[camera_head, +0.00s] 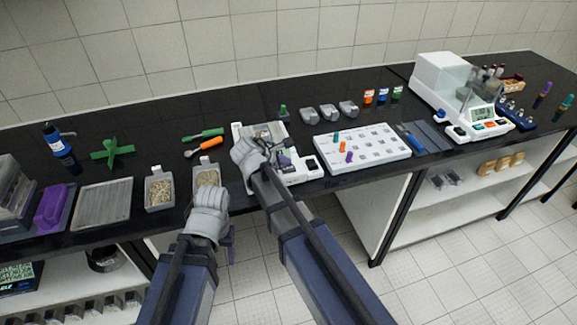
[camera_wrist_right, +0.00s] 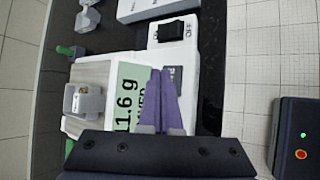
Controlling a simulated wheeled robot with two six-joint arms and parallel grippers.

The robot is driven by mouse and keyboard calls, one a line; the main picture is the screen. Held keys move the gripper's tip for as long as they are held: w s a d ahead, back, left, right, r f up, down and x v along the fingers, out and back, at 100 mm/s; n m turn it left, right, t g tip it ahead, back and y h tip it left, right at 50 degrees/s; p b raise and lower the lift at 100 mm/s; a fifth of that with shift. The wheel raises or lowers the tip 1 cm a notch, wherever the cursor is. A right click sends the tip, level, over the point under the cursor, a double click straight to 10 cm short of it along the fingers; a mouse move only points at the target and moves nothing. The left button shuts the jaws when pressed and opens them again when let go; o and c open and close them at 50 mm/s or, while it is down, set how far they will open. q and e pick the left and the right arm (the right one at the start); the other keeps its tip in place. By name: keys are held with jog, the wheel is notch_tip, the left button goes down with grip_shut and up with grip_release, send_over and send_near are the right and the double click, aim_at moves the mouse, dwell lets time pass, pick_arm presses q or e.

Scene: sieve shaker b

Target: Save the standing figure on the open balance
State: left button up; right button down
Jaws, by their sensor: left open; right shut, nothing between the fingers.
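The open balance (camera_head: 303,171) is the white device at mid-bench. In the right wrist view its display (camera_wrist_right: 127,88) shows 11.6 g, with a smaller line beneath, partly hidden by my fingers. A grey cup (camera_wrist_right: 92,104) with pale contents sits on its metal pan (camera_wrist_right: 92,72). My right gripper (camera_head: 283,158) is shut and empty over the balance front. In the wrist view its purple fingertips (camera_wrist_right: 162,73) are at a grey key (camera_wrist_right: 174,79) beside the display; I cannot tell whether they touch it. My left gripper (camera_head: 210,205) is open at the bench's front edge, fingers largely hidden.
A black ON/OFF switch (camera_wrist_right: 172,30) is on the balance. Two grey sample trays (camera_head: 160,190) are to the left. A white rack (camera_head: 375,147) with coloured pegs stands right of the balance. An enclosed balance (camera_head: 437,75) is further right. Green and orange tools (camera_head: 204,145) lie behind.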

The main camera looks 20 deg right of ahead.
aim_at(285, 170)
jog(key=shift+r, duration=0.25)
notch_tip(285, 170, up, 5)
jog(key=p, duration=0.5)
jog(key=shift+f, duration=0.1)
dwell(0.7)
jog(key=s+a+f+m+g+y, duration=0.2)
jog(key=s+a+m, duration=0.2)
jog(key=s, duration=0.4)
jog(key=s+a+f+m+g+y, duration=0.2)
jog(key=s+a+m, duration=0.2)
jog(key=s, duration=0.3)
jog(key=s+a+f+m+g+y, duration=0.1)
jog(key=s+a+m, duration=0.3)
jog(key=s, duration=0.4)
jog(key=shift+s+f+m+g+y, duration=0.3)
jog(key=shift+f+m+g+y, duration=0.15)
jog(key=shift+f, duration=0.3)
jog(key=shift+a, duration=0.1)
